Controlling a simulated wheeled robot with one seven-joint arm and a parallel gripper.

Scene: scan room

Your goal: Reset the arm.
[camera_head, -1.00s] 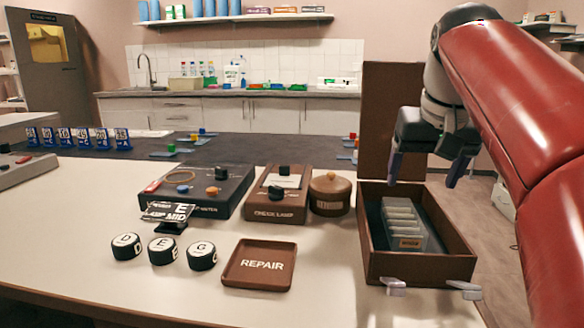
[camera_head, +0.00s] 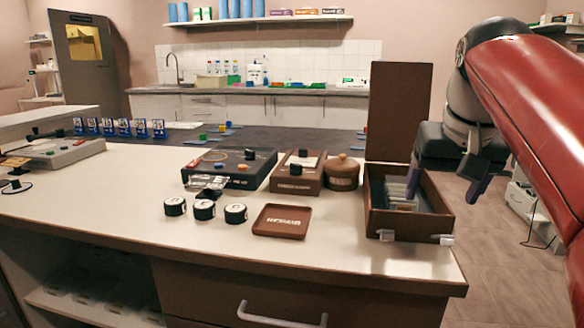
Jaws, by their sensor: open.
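My gripper (camera_head: 443,190) hangs from my red arm at the right of the head view. Its two fingers point down and are spread apart, with nothing seen between them. In the picture it overlaps the right part of an open brown wooden box (camera_head: 411,224), whose lid (camera_head: 398,112) stands upright behind it. The box holds a clear rack with pale slides (camera_head: 398,193). The gripper appears above the box; its exact height over it is hard to tell.
A brown REPAIR tray (camera_head: 281,222), three black lettered knobs (camera_head: 204,209), a dark meter box (camera_head: 229,167), a brown lamp box (camera_head: 297,171) and a round lidded pot (camera_head: 341,172) stand on the pale table. A drawer handle (camera_head: 281,317) is below. The table's front left is clear.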

